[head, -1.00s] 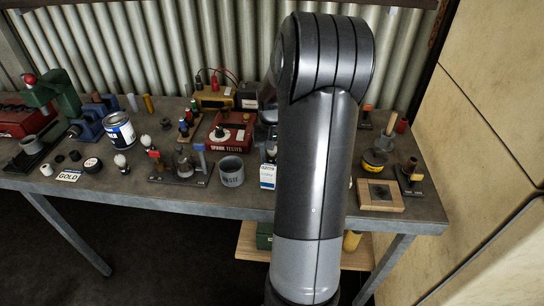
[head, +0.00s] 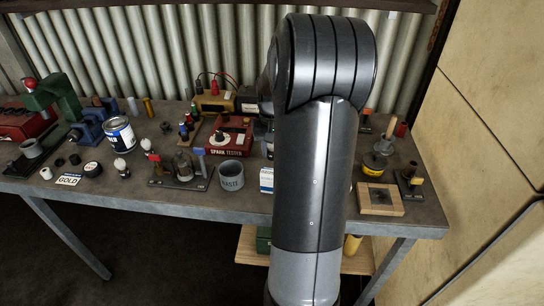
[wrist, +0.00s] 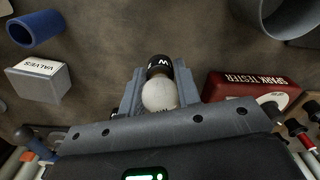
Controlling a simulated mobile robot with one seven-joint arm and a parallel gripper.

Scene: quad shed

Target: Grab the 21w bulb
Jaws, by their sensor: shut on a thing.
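My gripper (wrist: 159,92) is shut on a bulb in the wrist view. The bulb (wrist: 159,97) has a round white glass and a dark base with a white letter on it, which looks like a W; no number can be read. The two fingers stand on either side of it. I cannot tell how far it is above the bench. In the head view my arm hides the gripper and this bulb. Two other white bulbs stand on the bench, one at the front left (head: 121,166) and one behind it (head: 146,145).
The red spark tester (head: 229,139) is close to my gripper's right side in the wrist view (wrist: 250,88). A box marked VALVES (wrist: 40,80) and a blue tube (wrist: 35,28) are on its left. The grey waste tin (head: 231,178) stands near the bench's front edge.

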